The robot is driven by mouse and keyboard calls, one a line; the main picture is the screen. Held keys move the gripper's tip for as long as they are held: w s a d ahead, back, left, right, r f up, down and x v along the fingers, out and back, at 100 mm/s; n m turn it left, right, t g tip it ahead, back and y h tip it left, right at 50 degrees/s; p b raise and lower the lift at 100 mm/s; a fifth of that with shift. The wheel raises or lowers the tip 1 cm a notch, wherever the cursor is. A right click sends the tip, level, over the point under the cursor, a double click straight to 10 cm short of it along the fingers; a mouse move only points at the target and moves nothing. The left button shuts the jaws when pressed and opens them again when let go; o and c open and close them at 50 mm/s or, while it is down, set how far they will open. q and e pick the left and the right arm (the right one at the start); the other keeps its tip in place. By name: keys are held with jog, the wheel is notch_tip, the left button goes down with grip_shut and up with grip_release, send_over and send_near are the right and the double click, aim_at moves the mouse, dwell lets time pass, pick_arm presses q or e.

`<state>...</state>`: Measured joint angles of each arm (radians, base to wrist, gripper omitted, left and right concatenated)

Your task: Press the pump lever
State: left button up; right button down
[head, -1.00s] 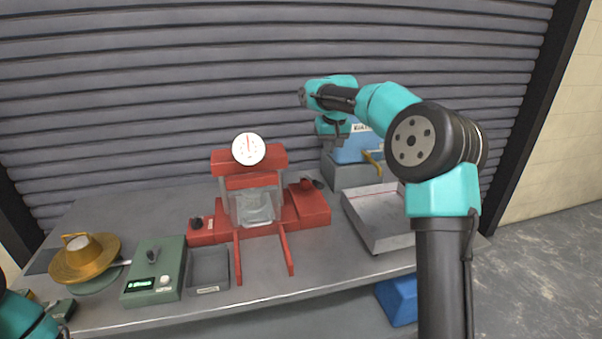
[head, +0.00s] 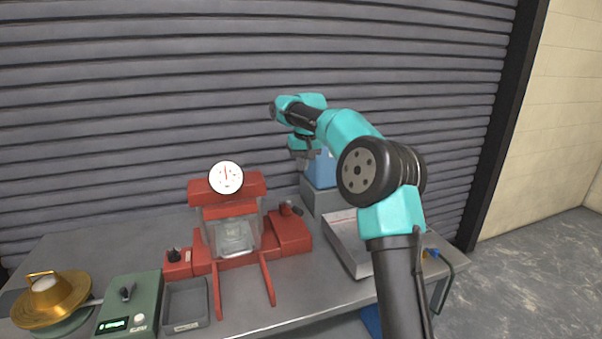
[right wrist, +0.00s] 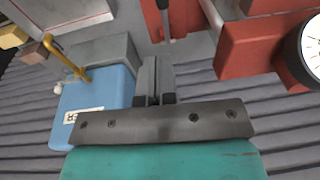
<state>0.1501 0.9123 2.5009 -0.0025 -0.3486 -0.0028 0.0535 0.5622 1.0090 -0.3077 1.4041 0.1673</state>
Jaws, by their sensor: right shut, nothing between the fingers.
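The red press (head: 230,190) with a round white gauge (head: 226,178) stands at the middle of the bench in the head view. What looks like its pump lever (head: 296,210), short with a dark grip, is on the press's right-hand red block. In the right wrist view a lever with a black end and grey rod (right wrist: 166,24) shows at the top, beyond the fingertips against the red block. My right gripper (right wrist: 153,78) is shut and empty, apart from the lever. In the head view its fingers are hard to make out. My left gripper is out of view.
A blue box (head: 322,170) on a grey base stands behind the right arm; its yellow handle (right wrist: 78,62) shows in the wrist view. A pale tray (head: 343,245) lies right of the press. A green scale (head: 130,305), grey bin (head: 186,305) and gold pan (head: 52,300) are at left.

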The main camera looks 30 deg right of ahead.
jog(key=f, duration=0.5)
jog(key=w+f, duration=0.1)
jog(key=f, duration=0.2)
jog(key=shift+w+a+f, duration=0.1)
jog(key=shift+a+f, duration=0.05)
jog(key=shift+f, duration=0.05)
jog(key=f, duration=0.2)
jog(key=shift+s+a+f, duration=0.35)
jog(key=shift+s, duration=0.05)
jog(key=shift+s+a+f, duration=0.15)
jog(key=shift+f, duration=0.4)
jog(key=shift+a, duration=0.1)
